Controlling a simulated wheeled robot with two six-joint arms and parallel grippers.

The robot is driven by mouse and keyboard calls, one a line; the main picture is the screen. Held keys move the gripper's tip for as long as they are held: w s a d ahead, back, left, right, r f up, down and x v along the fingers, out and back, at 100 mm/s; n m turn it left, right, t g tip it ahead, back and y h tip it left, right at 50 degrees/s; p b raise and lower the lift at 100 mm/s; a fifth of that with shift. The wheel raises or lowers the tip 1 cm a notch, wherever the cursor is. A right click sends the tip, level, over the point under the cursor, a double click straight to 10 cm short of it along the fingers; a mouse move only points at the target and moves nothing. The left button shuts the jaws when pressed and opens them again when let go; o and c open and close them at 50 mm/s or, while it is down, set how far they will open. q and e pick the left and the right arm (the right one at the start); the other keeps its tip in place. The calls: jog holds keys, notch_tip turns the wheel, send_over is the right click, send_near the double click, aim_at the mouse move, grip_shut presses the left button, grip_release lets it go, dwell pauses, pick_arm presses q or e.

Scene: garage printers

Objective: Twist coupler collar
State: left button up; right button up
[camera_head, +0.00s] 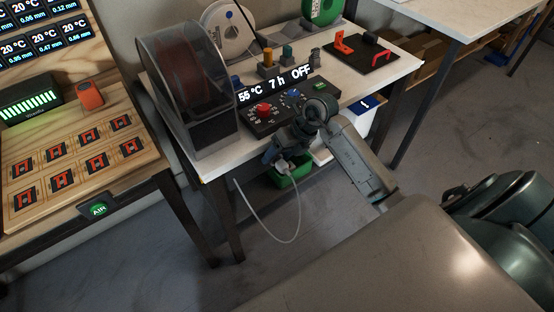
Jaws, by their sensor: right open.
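My right gripper (283,160) reaches in from the lower right and points down at the front edge of the white table. It is open. A small pale fitting (283,167), possibly the coupler, shows at its fingertips. A thin clear hose (270,233) hangs in a loop below the table and rises toward this fitting. I cannot make out the collar, nor whether the fingers touch it, because my wrist and gripper cover that spot. My left gripper is not in view.
The white table (215,168) holds a dryer box with a spool (185,80), a control panel (262,122) reading "55 °C 7 h OFF" and a black mat (370,52). A green bin (290,173) is below. A wooden bench (60,165) with a green AIR button (98,209) stands left.

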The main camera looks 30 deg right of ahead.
jog(key=c, duration=0.9)
jog(key=shift+a+h+b, duration=0.3)
jog(key=shift+h+b, duration=0.15)
jog(key=shift+h, duration=0.35)
jog(key=shift+c, duration=0.2)
jog(key=shift+h+b, duration=0.35)
jog(key=shift+h, duration=0.35)
jog(key=shift+r, duration=0.1)
jog(key=shift+h, duration=0.3)
